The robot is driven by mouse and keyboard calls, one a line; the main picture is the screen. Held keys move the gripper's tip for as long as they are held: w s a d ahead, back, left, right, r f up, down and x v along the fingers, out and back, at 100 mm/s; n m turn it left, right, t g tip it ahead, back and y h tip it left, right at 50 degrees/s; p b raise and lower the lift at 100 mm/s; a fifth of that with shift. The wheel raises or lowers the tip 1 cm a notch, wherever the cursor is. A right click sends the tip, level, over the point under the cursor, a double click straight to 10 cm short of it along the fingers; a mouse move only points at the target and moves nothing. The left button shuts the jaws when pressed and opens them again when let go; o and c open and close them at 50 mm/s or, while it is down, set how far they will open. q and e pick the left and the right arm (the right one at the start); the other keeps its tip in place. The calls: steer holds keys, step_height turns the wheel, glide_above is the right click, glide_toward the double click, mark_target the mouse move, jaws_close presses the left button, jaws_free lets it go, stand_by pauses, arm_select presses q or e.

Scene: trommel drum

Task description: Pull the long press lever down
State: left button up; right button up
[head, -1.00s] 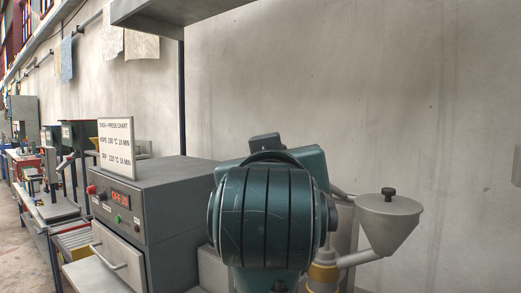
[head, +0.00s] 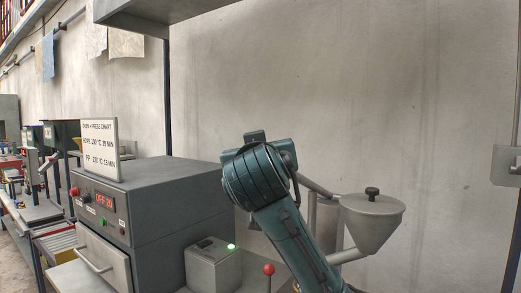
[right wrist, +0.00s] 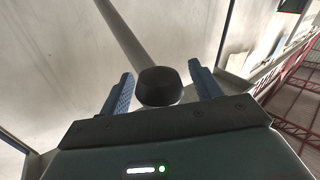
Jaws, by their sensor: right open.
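The long press lever shows in the right wrist view as a grey rod (right wrist: 124,34) ending in a dark round knob (right wrist: 160,87). My right gripper (right wrist: 161,73) is open, with its two blue fingers on either side of the knob. I cannot tell whether either finger touches it. In the head view my teal right arm reaches in from the lower right, and its wrist hides the gripper and the knob. A grey bar (head: 316,186) slants out from behind the wrist; it may be the lever. My left gripper is in neither current view.
A grey oven (head: 150,200) with a chart sign (head: 100,145) stands at the left. A cone-shaped hopper (head: 372,225) stands right of my arm.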

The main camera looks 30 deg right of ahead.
steer(key=shift+w+d, duration=0.2)
steer(key=shift+w, duration=0.1)
steer(key=shift+c, duration=0.4)
steer(key=c, duration=1.2)
steer(key=shift+f, duration=0.1)
steer(key=shift+c, duration=0.4)
